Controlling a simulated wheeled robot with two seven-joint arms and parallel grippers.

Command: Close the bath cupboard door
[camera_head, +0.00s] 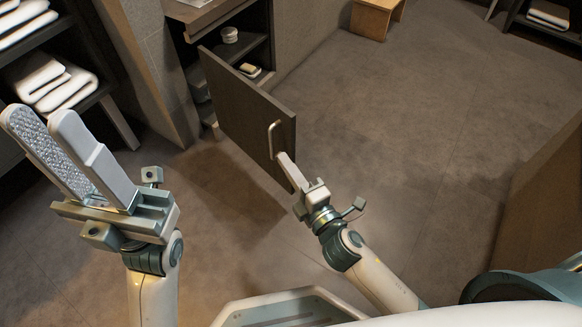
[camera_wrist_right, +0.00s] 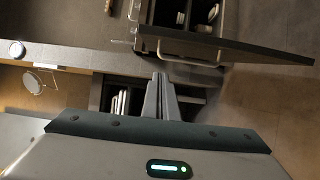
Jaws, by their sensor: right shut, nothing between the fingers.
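The dark bath cupboard door (camera_head: 240,108) stands swung open, with its handle (camera_head: 271,140) near the free edge. Its panel also crosses the upper right of the right wrist view (camera_wrist_right: 245,47). The cupboard interior (camera_head: 252,53) shows behind it. My right gripper (camera_head: 284,158) is shut and empty, its fingertips just below the handle near the door's free edge; I cannot tell whether they touch the door. Its fingers also show together in the right wrist view (camera_wrist_right: 160,78). My left gripper (camera_head: 38,112) is open and empty, raised at the left, away from the door.
A shelf with folded white towels (camera_head: 55,82) stands at the left. Small items (camera_head: 249,70) lie inside the cupboard. A wooden stool (camera_head: 376,18) is at the back. A wooden panel (camera_head: 548,190) stands at the right. The floor right of the door is clear.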

